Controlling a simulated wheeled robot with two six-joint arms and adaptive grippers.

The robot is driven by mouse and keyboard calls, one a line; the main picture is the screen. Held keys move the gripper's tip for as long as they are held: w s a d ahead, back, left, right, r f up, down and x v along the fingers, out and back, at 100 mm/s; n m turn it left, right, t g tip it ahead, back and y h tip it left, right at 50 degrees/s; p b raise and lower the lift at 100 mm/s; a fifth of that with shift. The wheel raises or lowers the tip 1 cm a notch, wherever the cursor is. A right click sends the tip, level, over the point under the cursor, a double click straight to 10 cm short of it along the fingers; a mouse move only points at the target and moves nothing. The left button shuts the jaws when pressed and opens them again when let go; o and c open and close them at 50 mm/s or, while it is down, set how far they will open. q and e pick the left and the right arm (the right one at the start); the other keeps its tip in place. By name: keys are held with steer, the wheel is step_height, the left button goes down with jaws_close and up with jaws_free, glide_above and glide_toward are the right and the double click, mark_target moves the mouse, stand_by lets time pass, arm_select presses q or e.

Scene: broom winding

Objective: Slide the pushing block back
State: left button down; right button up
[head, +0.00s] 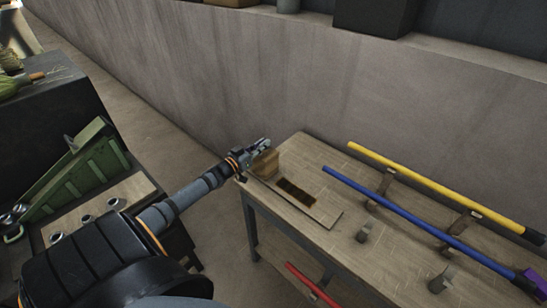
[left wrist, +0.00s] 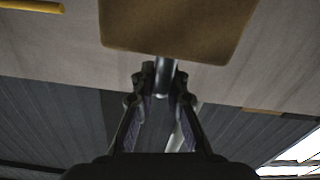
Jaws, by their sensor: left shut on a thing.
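The pushing block (head: 265,164) is a brown wooden block at the far left corner of the wooden table. It also fills the top middle of the left wrist view (left wrist: 175,28). My left gripper (head: 261,144) is at the block's left, far side. In the left wrist view its fingers (left wrist: 160,80) are shut on a short metal rod (left wrist: 163,72) that meets the block's edge. A dark rectangular slot (head: 295,192) lies to the right of the block in a flat board (head: 322,212). My right gripper is not in view.
A yellow pole (head: 430,185) and a blue pole (head: 400,220) rest on brackets on the table (head: 325,160). A red pole (head: 312,285) is lower down. A green machine (head: 80,175) stands at left. A concrete wall (head: 280,80) runs behind the table.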

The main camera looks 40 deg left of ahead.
arm_select(q)
steer(key=shift+a+f, duration=0.15)
steer(key=shift+a, duration=0.9)
steer(key=shift+w+r, duration=0.1)
steer(key=shift+r, duration=0.15)
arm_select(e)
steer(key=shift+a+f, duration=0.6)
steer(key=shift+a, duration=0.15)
arm_select(q)
steer(key=c, duration=1.7)
jaws_free()
steer(key=o, duration=0.3)
steer(key=shift+a+f, duration=0.15)
steer(key=shift+a, duration=0.1)
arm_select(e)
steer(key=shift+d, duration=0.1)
arm_select(q)
steer(key=shift+o, duration=0.2)
steer(key=shift+b, duration=0.3)
steer(key=shift+d, duration=0.1)
steer(key=s+a, duration=0.1)
steer(key=s, duration=1.1)
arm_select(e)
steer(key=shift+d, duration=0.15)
